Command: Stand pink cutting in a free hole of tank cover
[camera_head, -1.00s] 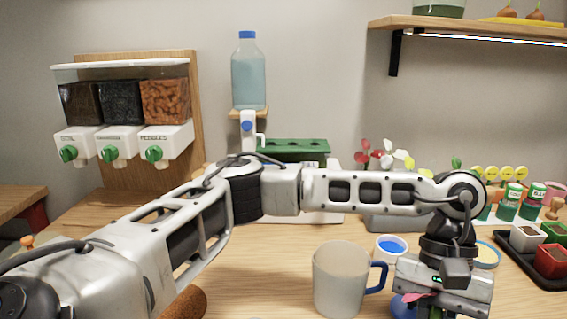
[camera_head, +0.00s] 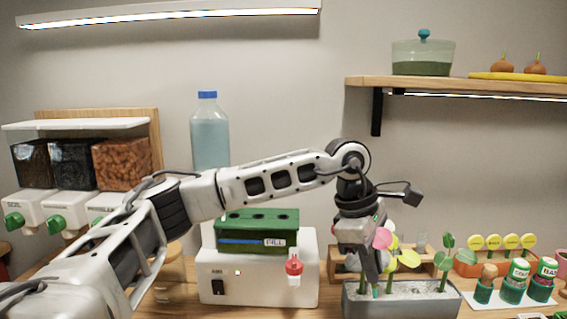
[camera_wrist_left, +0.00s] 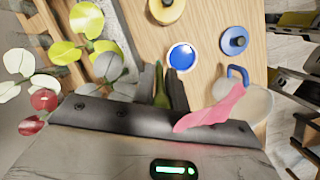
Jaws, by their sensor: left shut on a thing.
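The pink cutting shows as a pink leaf (camera_head: 383,238) at my left gripper in the head view and as a larger pink leaf (camera_wrist_left: 212,108) in the left wrist view. My left gripper (camera_head: 375,285) is shut on its green stem (camera_wrist_left: 161,90), in front of the grey trough (camera_head: 400,303). The tank cover (camera_head: 235,232) is a green block with several dark holes on top, seated on a white tank. It is left of my gripper and apart from it. The holes I can see look empty. My right gripper is not in view.
Other cuttings with yellow (camera_head: 409,258) and green leaves stand in the trough close to my gripper. A red tap (camera_head: 294,266) sticks out from the white tank (camera_head: 218,262). A blue-capped bottle (camera_head: 209,137) stands behind.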

